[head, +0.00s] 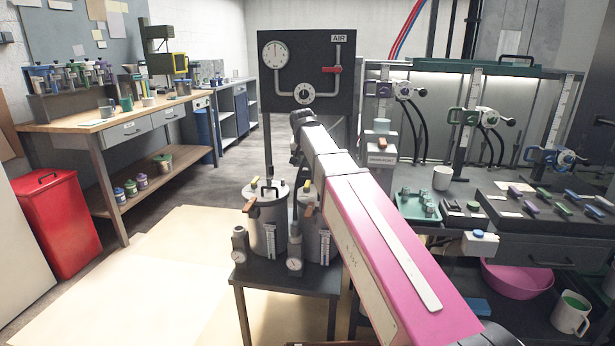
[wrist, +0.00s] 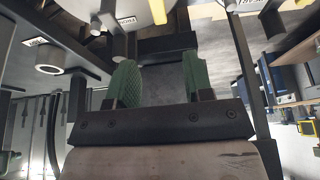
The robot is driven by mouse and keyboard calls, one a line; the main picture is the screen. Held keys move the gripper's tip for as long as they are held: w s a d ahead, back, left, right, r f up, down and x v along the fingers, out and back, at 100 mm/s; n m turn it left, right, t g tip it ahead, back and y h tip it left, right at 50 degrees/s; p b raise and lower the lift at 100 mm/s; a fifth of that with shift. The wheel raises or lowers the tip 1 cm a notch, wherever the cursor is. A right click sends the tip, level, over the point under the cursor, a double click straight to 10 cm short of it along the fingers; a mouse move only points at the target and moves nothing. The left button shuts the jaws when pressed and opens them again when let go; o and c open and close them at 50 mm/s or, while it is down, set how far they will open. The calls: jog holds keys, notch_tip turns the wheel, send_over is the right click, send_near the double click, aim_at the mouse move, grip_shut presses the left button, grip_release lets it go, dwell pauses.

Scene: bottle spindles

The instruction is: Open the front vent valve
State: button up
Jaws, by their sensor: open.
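Two grey metal pots stand on a small dark table (head: 275,281) in the head view. The left pot (head: 268,232) carries a valve with an orange-brown handle (head: 249,205). The right pot (head: 317,243) has a similar orange handle (head: 309,211) and is partly hidden behind my arm. The head view does not show my fingers clearly.
A dark AIR panel (head: 283,88) with a gauge and red valve handle (head: 331,70) stands behind the pots. A crowded bench (head: 540,248) is at right. A wooden workbench (head: 83,137) and red bin (head: 55,217) stand left. The floor left of the pots is clear.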

aim_at(308, 181)
jog(key=x, duration=1)
jog(key=shift+f, duration=0.25)
grip_shut()
